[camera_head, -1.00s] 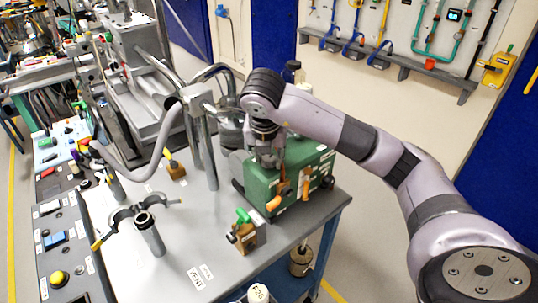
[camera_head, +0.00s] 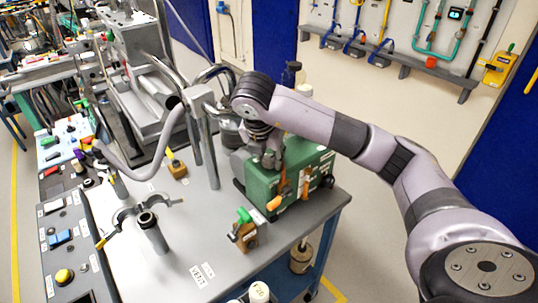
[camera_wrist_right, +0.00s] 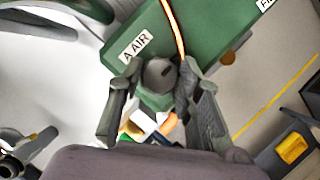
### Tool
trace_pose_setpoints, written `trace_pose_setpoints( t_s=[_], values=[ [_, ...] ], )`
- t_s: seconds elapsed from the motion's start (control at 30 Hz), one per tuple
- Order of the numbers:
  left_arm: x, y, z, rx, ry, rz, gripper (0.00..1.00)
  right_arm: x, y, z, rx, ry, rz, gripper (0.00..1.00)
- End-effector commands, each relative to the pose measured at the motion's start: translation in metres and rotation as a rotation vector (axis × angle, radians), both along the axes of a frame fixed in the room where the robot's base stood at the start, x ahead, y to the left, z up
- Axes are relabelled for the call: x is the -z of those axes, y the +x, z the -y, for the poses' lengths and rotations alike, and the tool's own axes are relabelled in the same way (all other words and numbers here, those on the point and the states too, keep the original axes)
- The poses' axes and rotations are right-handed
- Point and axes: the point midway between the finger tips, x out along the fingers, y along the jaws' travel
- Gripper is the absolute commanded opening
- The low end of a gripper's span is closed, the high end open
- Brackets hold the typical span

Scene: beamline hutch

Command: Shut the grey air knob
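The grey air knob (camera_wrist_right: 160,73) is a round grey cap on the green box, beside a white "A AIR" label (camera_wrist_right: 137,45) in the right wrist view. My right gripper (camera_wrist_right: 162,69) has one fingertip on each side of the knob, close against it. In the head view my right gripper (camera_head: 268,160) points down at the top of the green box (camera_head: 262,187) and hides the knob. My left gripper is not in view.
Orange-handled parts (camera_head: 276,202) stand on the green box's front. A green-handled valve block (camera_head: 243,229) sits in front of it. Steel posts and a curved pipe (camera_head: 212,150) rise close by on the left. The grey tabletop (camera_head: 185,220) has clear room at front.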

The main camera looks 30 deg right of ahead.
Motion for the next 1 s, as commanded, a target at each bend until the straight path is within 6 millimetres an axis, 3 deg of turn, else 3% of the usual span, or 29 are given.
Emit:
trace_pose_setpoints(
  t_s=[0.27,0.63,1.0],
  values=[
    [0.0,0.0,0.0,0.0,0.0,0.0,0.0,0.0,0.0,0.0,-0.002,0.0,-0.001,0.51],
    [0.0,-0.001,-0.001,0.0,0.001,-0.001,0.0,-0.003,-0.001,-0.001,-0.004,0.0,0.0,0.51],
    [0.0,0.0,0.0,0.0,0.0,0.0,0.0,-0.046,-0.01,-0.015,-0.005,-0.001,0.005,0.51]
  ],
)
